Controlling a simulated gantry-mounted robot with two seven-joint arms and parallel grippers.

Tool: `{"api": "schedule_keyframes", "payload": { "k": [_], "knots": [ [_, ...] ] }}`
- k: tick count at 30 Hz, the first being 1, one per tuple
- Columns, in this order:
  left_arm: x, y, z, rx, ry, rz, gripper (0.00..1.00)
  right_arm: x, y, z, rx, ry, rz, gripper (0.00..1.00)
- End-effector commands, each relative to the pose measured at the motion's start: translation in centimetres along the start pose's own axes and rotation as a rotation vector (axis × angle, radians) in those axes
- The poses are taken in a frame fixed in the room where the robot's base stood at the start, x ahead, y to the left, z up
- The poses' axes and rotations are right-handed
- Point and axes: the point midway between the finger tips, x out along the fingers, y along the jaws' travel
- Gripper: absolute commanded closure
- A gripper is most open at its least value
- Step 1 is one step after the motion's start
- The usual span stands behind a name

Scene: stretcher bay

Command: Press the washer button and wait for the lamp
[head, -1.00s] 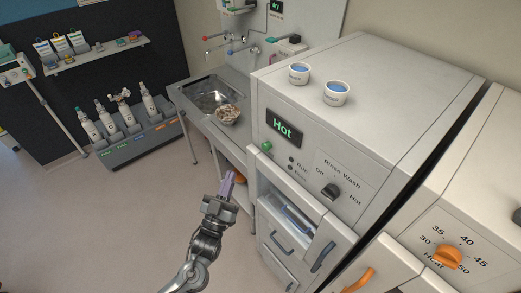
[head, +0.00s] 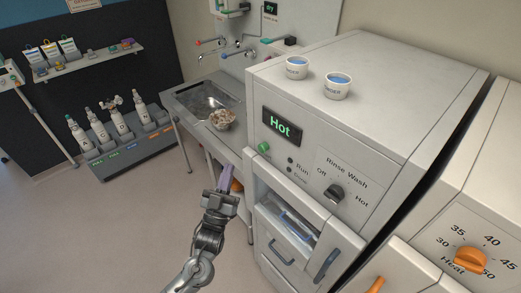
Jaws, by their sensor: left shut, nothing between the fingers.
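The washer (head: 360,95) is a large pale box on the right with a lit green "Hot" display (head: 281,127). Its green button (head: 264,147) sits under the display's left end. Beside it are two small dark lamps, Run (head: 290,160) and Done (head: 290,169); neither looks lit. A dark Rinse/Wash knob (head: 335,192) is further right, its exact setting hard to read. My left gripper (head: 227,172), with purple fingers, is shut and empty. It points up in front of the washer's left side, below and left of the button, and appears apart from it. My right gripper is not in view.
Two white cups (head: 337,86) with blue contents stand on the washer. An open compartment (head: 288,220) is below the panel. A sink (head: 208,101) and a bowl (head: 222,119) are behind my gripper. A unit with an orange Heat knob (head: 470,260) is at right.

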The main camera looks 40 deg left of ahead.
Motion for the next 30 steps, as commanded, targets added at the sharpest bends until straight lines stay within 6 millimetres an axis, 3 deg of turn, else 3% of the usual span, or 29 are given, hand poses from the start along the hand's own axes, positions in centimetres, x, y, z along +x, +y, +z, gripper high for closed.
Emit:
{"api": "schedule_keyframes", "payload": {
  "k": [18,30],
  "knots": [
    [4.3,3.3,3.4,-0.001,0.001,0.0,1.0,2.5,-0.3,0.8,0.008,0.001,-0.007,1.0],
    [5.9,4.3,4.3,-0.001,0.0,0.0,1.0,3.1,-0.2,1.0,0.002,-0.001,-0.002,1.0]
  ]
}}
